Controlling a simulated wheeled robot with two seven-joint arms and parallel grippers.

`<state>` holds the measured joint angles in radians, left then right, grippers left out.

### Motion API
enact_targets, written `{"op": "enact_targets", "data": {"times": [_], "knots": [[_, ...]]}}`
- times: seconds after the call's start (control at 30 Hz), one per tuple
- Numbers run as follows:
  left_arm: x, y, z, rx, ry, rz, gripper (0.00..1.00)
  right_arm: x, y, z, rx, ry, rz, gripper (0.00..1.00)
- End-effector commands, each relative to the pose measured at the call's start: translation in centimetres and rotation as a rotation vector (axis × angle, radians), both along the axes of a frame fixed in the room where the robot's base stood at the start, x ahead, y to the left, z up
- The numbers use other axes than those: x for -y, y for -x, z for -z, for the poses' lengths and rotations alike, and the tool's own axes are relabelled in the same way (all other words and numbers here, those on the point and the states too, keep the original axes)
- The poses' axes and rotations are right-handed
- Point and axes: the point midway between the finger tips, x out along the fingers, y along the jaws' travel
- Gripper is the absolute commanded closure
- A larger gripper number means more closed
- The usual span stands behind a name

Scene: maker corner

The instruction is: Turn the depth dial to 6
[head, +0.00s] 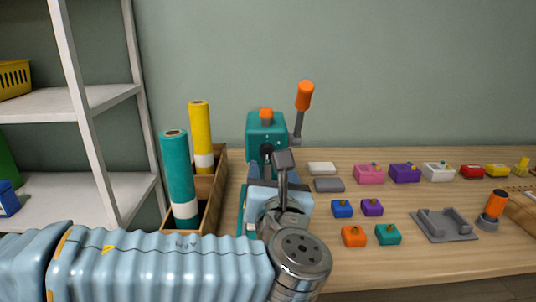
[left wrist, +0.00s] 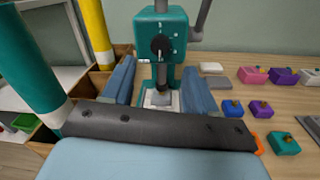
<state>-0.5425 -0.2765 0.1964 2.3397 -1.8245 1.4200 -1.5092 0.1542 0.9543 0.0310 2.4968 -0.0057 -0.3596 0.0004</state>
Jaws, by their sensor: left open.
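The teal press (head: 266,128) stands on the wooden table, with an orange-tipped lever (head: 304,96) at its right. The depth dial (left wrist: 161,45) is a black round knob on its front face, with small pale marks around it. The marks are too small to read, so I cannot tell the dial's setting. In the head view my arm partly hides the press's lower front. My left gripper (left wrist: 160,82) is open, its two blue fingers apart in front of the press, below the dial's height in the picture. Nothing shows held between them. My right gripper is not in view.
A wooden box (head: 211,205) with teal (head: 178,180) and yellow (head: 200,130) rolls stands left of the press. Several small coloured boxes, a grey cradle (head: 444,224) and an orange-handled tool (head: 495,206) lie to the right. A white shelf (head: 75,110) stands at far left.

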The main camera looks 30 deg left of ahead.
Motion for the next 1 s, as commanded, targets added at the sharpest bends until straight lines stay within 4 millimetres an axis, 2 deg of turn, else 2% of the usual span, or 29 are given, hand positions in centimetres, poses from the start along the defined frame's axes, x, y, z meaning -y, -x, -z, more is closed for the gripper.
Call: {"op": "enact_targets", "data": {"times": [0.1,0.3,0.47,0.73,1.0], "knots": [[-1.6,-2.3,-0.1,-0.001,0.001,-0.003,0.42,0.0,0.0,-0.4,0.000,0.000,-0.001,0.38],[-3.4,-5.0,0.0,-0.001,0.002,0.000,0.42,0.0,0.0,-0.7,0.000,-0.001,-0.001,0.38],[-4.1,-5.9,0.0,0.000,0.001,0.001,0.42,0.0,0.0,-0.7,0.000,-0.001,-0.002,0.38],[-4.2,-6.0,0.0,0.000,0.001,0.001,0.42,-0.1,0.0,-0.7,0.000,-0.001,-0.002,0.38],[-4.2,-6.0,0.0,0.000,0.001,0.001,0.82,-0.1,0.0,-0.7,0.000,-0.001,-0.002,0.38]]}}
